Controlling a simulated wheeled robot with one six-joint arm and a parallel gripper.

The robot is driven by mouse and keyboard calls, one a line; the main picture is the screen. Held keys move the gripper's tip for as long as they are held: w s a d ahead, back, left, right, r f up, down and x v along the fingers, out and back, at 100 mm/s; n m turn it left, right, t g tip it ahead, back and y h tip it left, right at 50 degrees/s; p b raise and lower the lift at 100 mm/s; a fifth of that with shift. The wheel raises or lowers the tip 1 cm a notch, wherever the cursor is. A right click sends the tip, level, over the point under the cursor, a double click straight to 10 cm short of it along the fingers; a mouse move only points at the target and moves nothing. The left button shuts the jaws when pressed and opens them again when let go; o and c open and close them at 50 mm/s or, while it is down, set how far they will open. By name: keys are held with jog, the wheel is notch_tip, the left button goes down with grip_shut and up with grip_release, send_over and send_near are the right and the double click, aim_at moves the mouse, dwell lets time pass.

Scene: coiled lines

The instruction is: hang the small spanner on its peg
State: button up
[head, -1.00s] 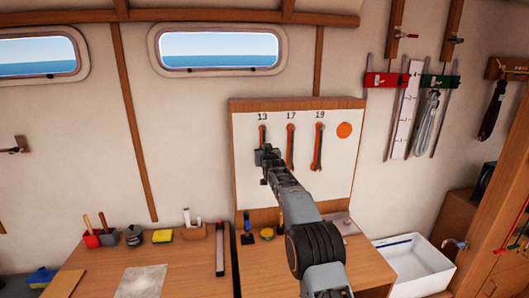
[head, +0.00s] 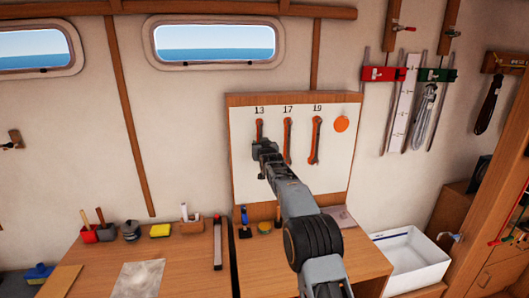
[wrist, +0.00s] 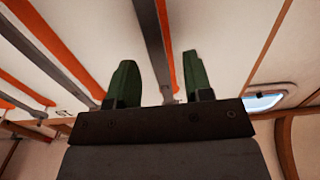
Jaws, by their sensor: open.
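The white tool board (head: 335,185) has the marks 13, 17 and 19, with an orange shape under each. My gripper (head: 264,148) is at the 13 place on the left and covers most of it in the head view. In the wrist view my gripper (wrist: 160,82) is open, with two green fingers apart. The grey shaft of the small spanner (wrist: 152,40) runs between them, with an orange strip (wrist: 171,40) behind it. Its ends and its peg are hidden. The 17 spanner (head: 287,140) and 19 spanner (head: 316,140) hang to the right.
Below the board is a wooden bench (head: 190,255) with a blue-handled tool (head: 245,222) and a yellow-topped tin (head: 264,228). A white basin (head: 412,262) stands at the right. Clamps (head: 383,74) hang on the wall right of the board. An orange disc (head: 341,124) is on the board.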

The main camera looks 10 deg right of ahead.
jog(key=s+b, duration=0.8)
jog(key=s, duration=0.5)
jog(key=s+f+g, duration=0.8)
jog(key=s+f, duration=0.2)
jog(key=f, duration=0.5)
jog(key=s+f+g, duration=0.2)
jog(key=s+f, duration=0.1)
jog(key=s, duration=1.2)
jog(key=s+f+g, duration=0.3)
jog(key=s, duration=1.2)
jog(key=shift+g, duration=0.3)
jog(key=shift+s+f, duration=0.1)
jog(key=shift+s, duration=0.1)
